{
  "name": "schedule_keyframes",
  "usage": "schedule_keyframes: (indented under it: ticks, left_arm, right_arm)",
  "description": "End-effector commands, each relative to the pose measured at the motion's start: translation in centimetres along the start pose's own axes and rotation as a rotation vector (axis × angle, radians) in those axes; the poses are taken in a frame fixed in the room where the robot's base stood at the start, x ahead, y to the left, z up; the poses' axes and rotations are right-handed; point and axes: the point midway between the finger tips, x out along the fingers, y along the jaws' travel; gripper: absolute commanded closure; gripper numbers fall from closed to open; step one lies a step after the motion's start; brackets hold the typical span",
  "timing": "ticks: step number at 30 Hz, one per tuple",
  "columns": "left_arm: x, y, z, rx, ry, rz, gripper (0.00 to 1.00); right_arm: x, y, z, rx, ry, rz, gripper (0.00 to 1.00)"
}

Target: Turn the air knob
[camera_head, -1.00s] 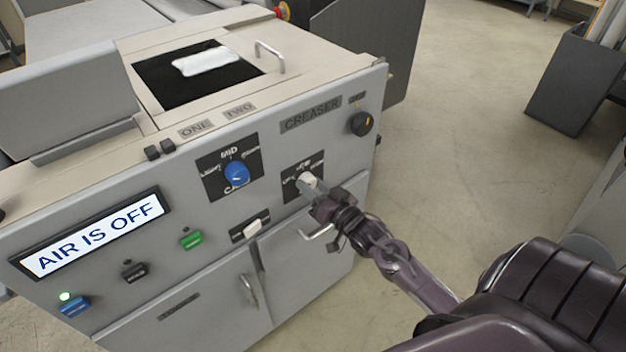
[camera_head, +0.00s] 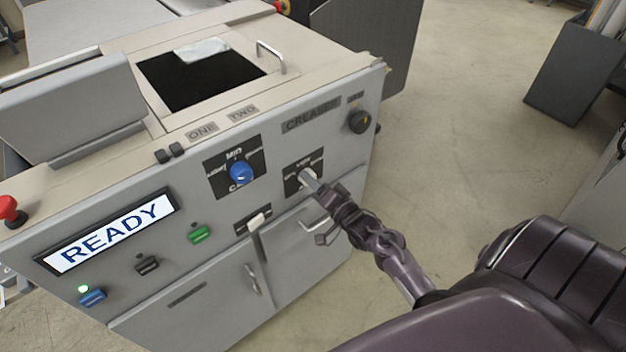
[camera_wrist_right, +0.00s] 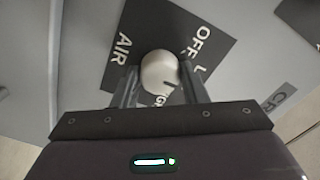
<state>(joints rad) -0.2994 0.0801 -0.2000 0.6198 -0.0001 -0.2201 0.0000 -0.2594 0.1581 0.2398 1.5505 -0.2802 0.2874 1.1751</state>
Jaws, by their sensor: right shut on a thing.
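The air knob is a pale round knob on a black plate of the grey machine's front panel. In the head view the knob (camera_head: 305,174) is partly hidden behind my right gripper (camera_head: 312,182). In the right wrist view the knob (camera_wrist_right: 159,72) sits between the two fingers of the right gripper (camera_wrist_right: 160,84), which is shut on it. The plate (camera_wrist_right: 208,36) shows the words AIR and OFF; lower lettering is partly covered. The display (camera_head: 110,233) reads READY. My left gripper is not in view.
A blue knob (camera_head: 241,173) is left of the air knob, and a black knob (camera_head: 359,122) is up to the right. A green button (camera_head: 199,234), a white switch (camera_head: 257,221) and door handles (camera_head: 252,280) lie below. Open floor (camera_head: 460,130) is to the right.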

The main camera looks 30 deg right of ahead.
Motion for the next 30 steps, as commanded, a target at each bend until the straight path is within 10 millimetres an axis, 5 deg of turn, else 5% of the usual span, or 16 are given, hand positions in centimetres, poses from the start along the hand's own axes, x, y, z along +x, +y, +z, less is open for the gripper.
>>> schedule_keyframes:
  ticks: [13,14,18,30]
  left_arm:
    - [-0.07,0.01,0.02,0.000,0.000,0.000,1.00]
    - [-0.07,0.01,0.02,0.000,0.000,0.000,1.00]
    - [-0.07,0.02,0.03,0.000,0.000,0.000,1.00]
    - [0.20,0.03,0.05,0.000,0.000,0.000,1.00]
  right_arm:
    - [0.04,-0.03,-0.06,0.009,0.001,-0.001,0.83]
    - [0.04,-0.03,-0.06,0.009,0.001,-0.001,0.59]
    - [0.03,-0.03,-0.06,0.009,0.001,-0.001,0.41]
    - [-0.82,0.12,0.06,0.009,0.001,0.001,0.39]
